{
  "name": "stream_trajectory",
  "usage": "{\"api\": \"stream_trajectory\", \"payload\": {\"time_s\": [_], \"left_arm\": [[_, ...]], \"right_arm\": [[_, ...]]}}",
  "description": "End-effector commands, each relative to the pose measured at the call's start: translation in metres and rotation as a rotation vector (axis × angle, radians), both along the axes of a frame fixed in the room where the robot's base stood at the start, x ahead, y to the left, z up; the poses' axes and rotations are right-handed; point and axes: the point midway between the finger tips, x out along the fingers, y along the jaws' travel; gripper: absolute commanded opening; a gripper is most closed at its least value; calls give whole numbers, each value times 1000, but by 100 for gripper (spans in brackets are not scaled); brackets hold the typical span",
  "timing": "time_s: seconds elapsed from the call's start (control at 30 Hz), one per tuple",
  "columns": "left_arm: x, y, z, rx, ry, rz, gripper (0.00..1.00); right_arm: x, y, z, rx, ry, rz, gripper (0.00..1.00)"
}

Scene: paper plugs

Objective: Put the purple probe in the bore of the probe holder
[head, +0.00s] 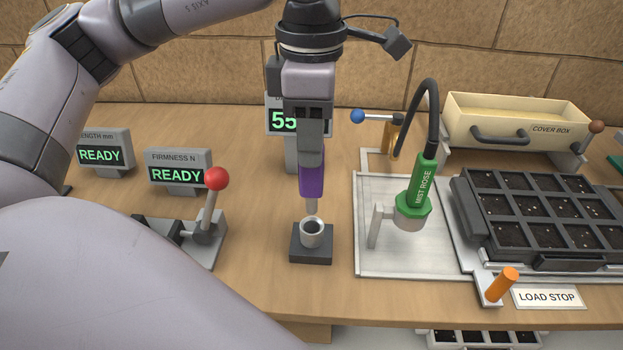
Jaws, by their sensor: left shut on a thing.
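My left gripper (308,134) points down and is shut on the purple probe (312,181). The probe hangs upright, with its pale metal tip pointing down. The probe holder (311,240) is a light metal cup with a dark bore on a dark square base, standing on the bench below the probe. The tip ends close to the back rim of the cup. I cannot tell whether it is above the rim or just behind it. The dark bore opening shows in front of the tip. My right gripper is not in view.
A READY display (179,173) and a red-knobbed lever (215,180) stand left of the holder. A display reading 55 (282,122) is behind the gripper. Right are the green mist rose (420,192), its metal plate (399,263), the soil tray (540,262) and the cover box (519,143).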

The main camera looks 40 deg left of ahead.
Motion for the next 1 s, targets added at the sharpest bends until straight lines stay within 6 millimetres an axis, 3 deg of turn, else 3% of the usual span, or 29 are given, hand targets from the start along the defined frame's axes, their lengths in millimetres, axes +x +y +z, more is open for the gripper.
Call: {"api": "stream_trajectory", "payload": {"time_s": [0.53,0.93,0.97,1.0], "left_arm": [[0,0,-62,0,1,0,0],[0,0,-70,-1,-1,0,0],[0,0,-67,0,-1,0,36],[0,0,-67,-1,-1,0,49]], "right_arm": [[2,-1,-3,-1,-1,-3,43],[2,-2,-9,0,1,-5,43],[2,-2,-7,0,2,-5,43],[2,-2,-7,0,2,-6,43]]}}
